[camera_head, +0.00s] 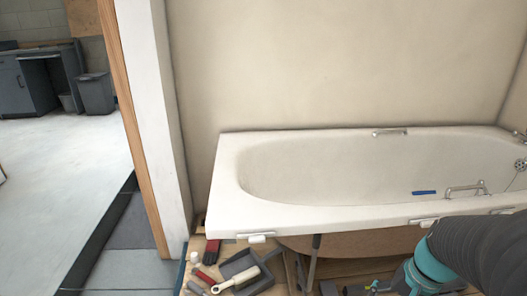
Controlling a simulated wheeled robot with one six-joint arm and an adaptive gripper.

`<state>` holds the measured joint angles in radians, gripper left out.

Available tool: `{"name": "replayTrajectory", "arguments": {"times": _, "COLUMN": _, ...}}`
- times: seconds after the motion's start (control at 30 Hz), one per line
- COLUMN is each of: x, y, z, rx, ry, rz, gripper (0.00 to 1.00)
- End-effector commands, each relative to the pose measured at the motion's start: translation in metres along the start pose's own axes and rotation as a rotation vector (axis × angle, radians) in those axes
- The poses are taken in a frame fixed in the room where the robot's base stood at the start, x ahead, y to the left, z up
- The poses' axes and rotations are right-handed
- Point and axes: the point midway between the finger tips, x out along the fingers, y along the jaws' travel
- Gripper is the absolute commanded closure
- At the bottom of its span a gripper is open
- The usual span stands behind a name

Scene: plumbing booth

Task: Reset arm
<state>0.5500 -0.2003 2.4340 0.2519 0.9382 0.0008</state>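My arm comes in at the lower right of the head view as a dark grey ribbed sleeve with a teal joint. It covers part of the bathtub's front side. My gripper cannot be made out in this frame; the arm runs down past the bottom right edge.
A white bathtub (225,200) stands against the beige wall, with a blue item (424,193) inside. Below its left front lie a dustpan (243,268) and a cream-handled brush (236,279) among other tools. A wall edge (160,120) stands left; open floor (60,180) lies beyond.

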Motion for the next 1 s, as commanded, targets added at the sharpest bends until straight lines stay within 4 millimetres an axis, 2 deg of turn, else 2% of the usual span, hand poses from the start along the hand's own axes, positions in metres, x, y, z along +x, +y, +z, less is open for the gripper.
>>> {"name": "replayTrajectory", "arguments": {"times": 0.3, "x": -0.053, "y": -0.032, "z": 0.036, "rx": -0.427, "ry": 0.259, "rz": 0.127, "gripper": 0.23}}
{"name": "replayTrajectory", "arguments": {"times": 0.6, "x": -0.092, "y": -0.074, "z": 0.084, "rx": -0.680, "ry": 0.435, "rz": 0.052, "gripper": 0.23}}
{"name": "replayTrajectory", "arguments": {"times": 0.73, "x": -0.095, "y": -0.084, "z": 0.095, "rx": -0.727, "ry": 0.449, "rz": 0.031, "gripper": 0.23}}
{"name": "replayTrajectory", "arguments": {"times": 1.0, "x": -0.094, "y": -0.086, "z": 0.096, "rx": -0.738, "ry": 0.444, "rz": 0.029, "gripper": 0.23}}
